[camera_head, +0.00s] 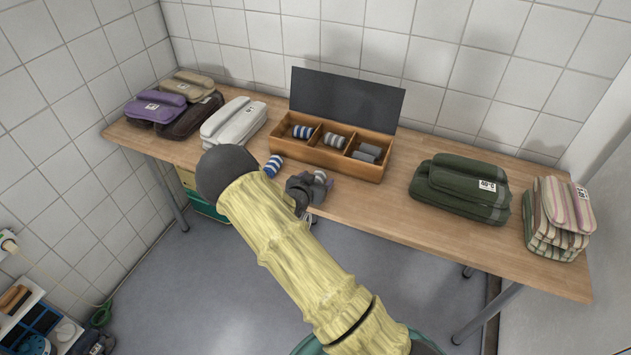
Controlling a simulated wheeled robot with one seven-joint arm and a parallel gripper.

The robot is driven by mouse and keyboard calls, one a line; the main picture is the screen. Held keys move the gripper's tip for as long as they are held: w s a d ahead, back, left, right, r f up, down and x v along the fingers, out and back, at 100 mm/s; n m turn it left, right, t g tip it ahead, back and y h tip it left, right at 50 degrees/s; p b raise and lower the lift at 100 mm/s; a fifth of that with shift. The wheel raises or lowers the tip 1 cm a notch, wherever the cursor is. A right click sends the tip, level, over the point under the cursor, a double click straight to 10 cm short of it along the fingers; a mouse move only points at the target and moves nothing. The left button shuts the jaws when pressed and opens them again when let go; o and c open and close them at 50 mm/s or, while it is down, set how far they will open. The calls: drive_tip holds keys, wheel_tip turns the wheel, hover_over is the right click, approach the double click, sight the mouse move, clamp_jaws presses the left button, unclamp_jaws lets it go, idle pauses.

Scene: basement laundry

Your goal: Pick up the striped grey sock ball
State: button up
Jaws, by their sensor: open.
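A small grey-and-white sock ball (320,176) is on the table's front part, right at my gripper (315,183). It is partly hidden by the gripper, and its stripes are hard to make out. My gripper is open, low over the tabletop; I cannot tell whether its fingers are around the ball or just beside it. Another striped grey sock ball (334,140) sits in the middle compartment of the wooden box (325,161). A blue-and-white striped sock ball (272,165) lies on the table to the left of my gripper.
The box's left compartment holds a blue striped ball (302,131); its right one holds plain grey pieces (366,152). A dark panel (345,98) stands behind it. Folded stacks lie left, including a white one (234,122), and right, including a green one (460,188). Table between box and green stack is clear.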

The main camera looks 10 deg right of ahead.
drive_tip(key=c, duration=1.1)
drive_tip(key=shift+o, duration=0.2)
drive_tip(key=shift+r, duration=0.1)
drive_tip(key=shift+r, duration=0.2)
wheel_tip(320, 180, up, 10)
drive_tip(key=shift+f, duration=0.25)
drive_tip(key=shift+p, duration=0.3)
